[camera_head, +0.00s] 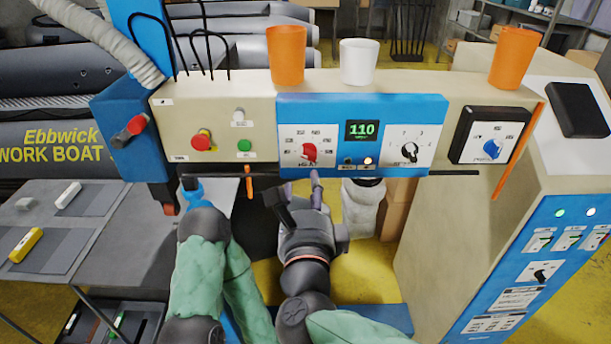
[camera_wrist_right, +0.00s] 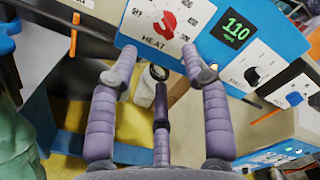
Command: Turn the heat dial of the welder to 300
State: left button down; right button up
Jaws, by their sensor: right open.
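The red heat dial (camera_head: 309,152) sits on the left white plate of the welder's blue panel (camera_head: 345,103). In the right wrist view the dial (camera_wrist_right: 166,22) shows near the top, above the word HEAT; its numbers are too small to read. The green display (camera_head: 362,130) reads 110. My right gripper (camera_head: 295,192) is open and empty, just below the panel. In its wrist view the right gripper (camera_wrist_right: 159,50) has its fingers spread below the dial, apart from it. My left gripper (camera_head: 192,192) is under the panel's left end; its fingers are unclear.
A black dial (camera_head: 408,149) and a blue dial (camera_head: 491,149) lie to the right. Red and green buttons (camera_head: 244,145) are on the left. Orange and white cups (camera_head: 358,62) stand on top. An orange-tipped lever (camera_head: 249,182) hangs below the panel. A grey table (camera_head: 125,240) stands at left.

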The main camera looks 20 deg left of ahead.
jog(key=shift+v, duration=1)
jog(key=w+d+f+n+g+h, duration=0.1)
jog(key=w+d+f+n, duration=0.15)
jog(key=w+f, duration=0.35)
jog(key=w+d+f+n+g, duration=0.1)
jog(key=w+f+n+g, duration=0.2)
jog(key=f, duration=0.6)
jog(key=w+d+f+n+g+h, duration=0.1)
jog(key=d+f+n+g, duration=0.2)
jog(key=f, duration=0.7)
jog(key=w+d+f+n, duration=0.1)
jog(key=d+f+n, duration=0.25)
jog(key=f, duration=0.55)
jog(key=s+d+f+n+g, duration=0.2)
jog(key=s+d+f+g, duration=0.15)
jog(key=f, duration=0.45)
jog(key=s+d+f+n+g, duration=0.15)
jog(key=s+d+f, duration=0.3)
jog(key=f, duration=0.45)
jog(key=s+d+f+n+g, duration=0.1)
jog(key=s+f+g, duration=0.1)
jog(key=s+f, duration=0.3)
jog(key=s+d+f+n+g+y, duration=0.1)
jog(key=s+d+f+n+g, duration=0.1)
jog(key=s+f, duration=0.3)
jog(key=s+g, duration=0.1)
jog(key=s, duration=0.3)
jog(key=shift+s+d, duration=0.25)
jog(key=shift+s, duration=0.05)
